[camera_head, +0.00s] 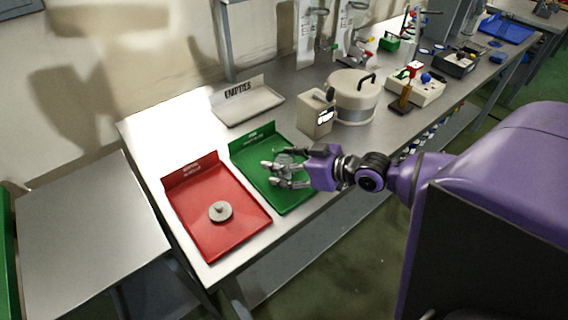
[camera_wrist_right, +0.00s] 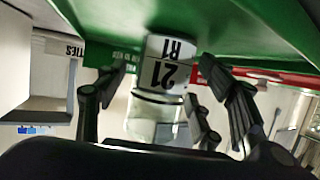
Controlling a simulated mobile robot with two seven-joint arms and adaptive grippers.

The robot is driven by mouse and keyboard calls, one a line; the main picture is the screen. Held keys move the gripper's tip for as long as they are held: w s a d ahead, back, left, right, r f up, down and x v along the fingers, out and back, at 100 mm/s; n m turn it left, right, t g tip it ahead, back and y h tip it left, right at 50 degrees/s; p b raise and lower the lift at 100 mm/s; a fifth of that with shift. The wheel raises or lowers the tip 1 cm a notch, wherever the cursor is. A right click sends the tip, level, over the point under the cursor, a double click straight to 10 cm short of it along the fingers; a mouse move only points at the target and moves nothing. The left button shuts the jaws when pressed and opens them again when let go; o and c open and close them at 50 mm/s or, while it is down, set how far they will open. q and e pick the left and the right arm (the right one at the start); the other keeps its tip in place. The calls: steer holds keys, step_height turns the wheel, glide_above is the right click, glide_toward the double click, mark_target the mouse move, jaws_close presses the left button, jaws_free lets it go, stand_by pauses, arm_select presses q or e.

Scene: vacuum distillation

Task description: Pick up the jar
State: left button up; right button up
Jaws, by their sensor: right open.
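The jar (camera_wrist_right: 160,105) shows in the right wrist view as a clear glass body with a white part marked "21 R1". It appears upside down there, against the green tray (camera_wrist_right: 225,25). My right gripper (camera_head: 272,174) is open, with its fingers on both sides of the jar; I cannot tell whether they touch it. In the head view the gripper is over the green tray (camera_head: 299,204), and its fingers mostly hide the jar. My left gripper is not in view.
A red tray (camera_head: 240,244) with a grey knobbed disc (camera_head: 220,211) lies left of the green tray. A white "EMPTIES" tray (camera_head: 262,106), a beige box (camera_head: 316,117) and a round lidded vessel (camera_head: 351,105) stand behind. A grey side table (camera_head: 85,235) is at left.

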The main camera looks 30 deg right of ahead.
steer(key=c, duration=1.4)
steer(key=shift+r, duration=0.2)
